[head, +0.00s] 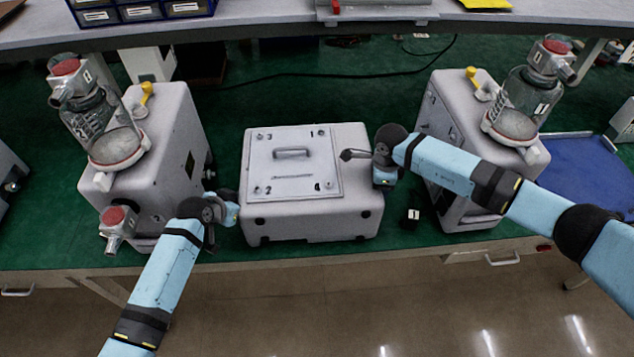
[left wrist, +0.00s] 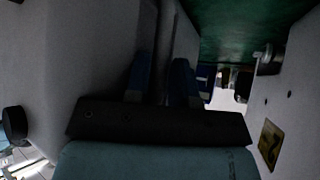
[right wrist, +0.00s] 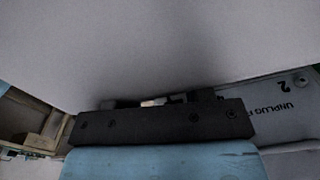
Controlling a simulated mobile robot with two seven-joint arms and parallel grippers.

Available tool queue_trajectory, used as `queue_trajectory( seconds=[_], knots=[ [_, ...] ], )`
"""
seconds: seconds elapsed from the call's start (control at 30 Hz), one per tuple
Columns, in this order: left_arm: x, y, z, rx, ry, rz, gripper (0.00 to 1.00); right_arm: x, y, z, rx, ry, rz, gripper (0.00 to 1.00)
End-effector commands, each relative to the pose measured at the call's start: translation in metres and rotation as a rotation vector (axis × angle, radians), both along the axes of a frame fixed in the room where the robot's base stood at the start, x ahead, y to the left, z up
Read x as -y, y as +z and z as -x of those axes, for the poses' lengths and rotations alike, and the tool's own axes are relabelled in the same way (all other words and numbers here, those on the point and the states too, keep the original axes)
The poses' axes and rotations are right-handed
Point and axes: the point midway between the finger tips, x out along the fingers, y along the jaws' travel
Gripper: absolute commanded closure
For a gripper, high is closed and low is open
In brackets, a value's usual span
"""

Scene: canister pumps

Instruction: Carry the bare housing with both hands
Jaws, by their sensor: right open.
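The bare housing (head: 362,205) is a pale grey box on the green surface, upright, between two pump units. Its top plate (head: 320,185) has a handle (head: 291,152) and numbered corners. My left gripper (head: 230,212) is low at its left side; the left wrist view shows two blue fingers (left wrist: 162,80) parted, with grey surfaces around them. My right gripper (head: 382,178) is open at the right side. In the right wrist view a pale grey wall (right wrist: 160,45) fills most of the picture and hides the fingertips. I cannot tell whether either gripper touches the housing.
A pump unit with a glass canister (head: 105,135) stands close on the left, another (head: 517,108) on the right. A small black part (head: 411,217) lies right of the housing. A blue tray (head: 585,175) is at far right. A shelf with bins (head: 140,10) runs behind.

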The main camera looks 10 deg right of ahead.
Motion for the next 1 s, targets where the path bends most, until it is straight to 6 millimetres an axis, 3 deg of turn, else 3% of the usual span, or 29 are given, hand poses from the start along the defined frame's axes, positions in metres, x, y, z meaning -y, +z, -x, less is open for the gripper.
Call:
queue_trajectory(
  seconds=[0.37, 0.47, 0.57, 1.0],
  knots=[
    [0.0016, -0.0030, -0.0020, 0.000, 0.000, 0.000, 0.79, -0.0003, -0.0035, -0.0001, 0.000, 0.001, -0.001, 0.56],
    [0.0016, -0.0030, -0.0020, 0.000, 0.000, 0.000, 1.00, -0.0003, -0.0035, -0.0001, 0.000, 0.000, -0.001, 0.79],
    [0.0016, -0.0028, -0.0020, 0.000, 0.000, 0.000, 1.00, -0.0003, -0.0034, -0.0001, 0.000, 0.000, -0.001, 1.00],
    [0.0016, -0.0027, -0.0020, 0.000, 0.000, 0.000, 1.00, -0.0003, -0.0033, -0.0001, 0.000, 0.000, -0.001, 1.00]
  ],
)
